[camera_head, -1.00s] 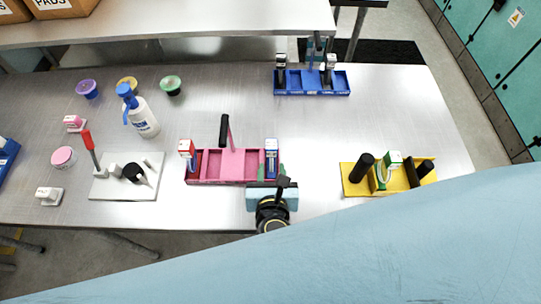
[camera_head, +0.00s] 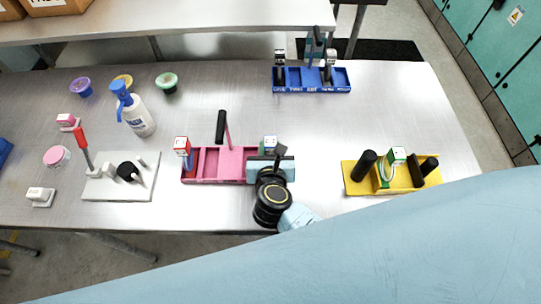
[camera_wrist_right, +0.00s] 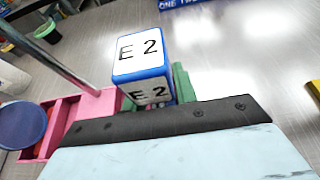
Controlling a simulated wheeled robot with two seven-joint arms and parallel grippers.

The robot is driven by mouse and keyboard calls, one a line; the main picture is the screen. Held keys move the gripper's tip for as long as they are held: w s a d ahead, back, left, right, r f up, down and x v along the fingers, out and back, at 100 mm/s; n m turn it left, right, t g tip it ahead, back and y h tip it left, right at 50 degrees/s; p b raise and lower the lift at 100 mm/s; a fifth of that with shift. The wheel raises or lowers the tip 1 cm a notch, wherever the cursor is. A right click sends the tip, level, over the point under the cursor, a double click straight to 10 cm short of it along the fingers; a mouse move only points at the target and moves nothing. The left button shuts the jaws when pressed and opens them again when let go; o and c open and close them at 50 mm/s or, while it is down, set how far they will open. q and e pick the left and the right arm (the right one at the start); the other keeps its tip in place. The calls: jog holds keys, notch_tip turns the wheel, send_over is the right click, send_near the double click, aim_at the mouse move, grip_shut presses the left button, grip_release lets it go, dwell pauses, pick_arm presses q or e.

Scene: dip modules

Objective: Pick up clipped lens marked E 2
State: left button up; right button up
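The lens marked E 2 (camera_wrist_right: 140,52) is a blue-edged block with white labels on its top and side in the right wrist view. In the head view its top (camera_head: 270,142) shows at the right end of the pink tray (camera_head: 215,180). My right gripper (camera_head: 269,157) is over that end of the tray. Its green fingers show on both sides of the lens in the wrist view, partly hidden behind it and the gripper body. I cannot tell whether they press on it. My left gripper is not in view.
The pink tray also holds a red-sided block (camera_head: 182,146) and a black-handled upright (camera_head: 222,127). A yellow tray (camera_head: 360,186) stands to the right, a blue tray (camera_head: 312,89) behind. A white base (camera_head: 105,188) and a bottle (camera_head: 138,118) are left. Table between trays is clear.

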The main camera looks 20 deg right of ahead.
grip_shut()
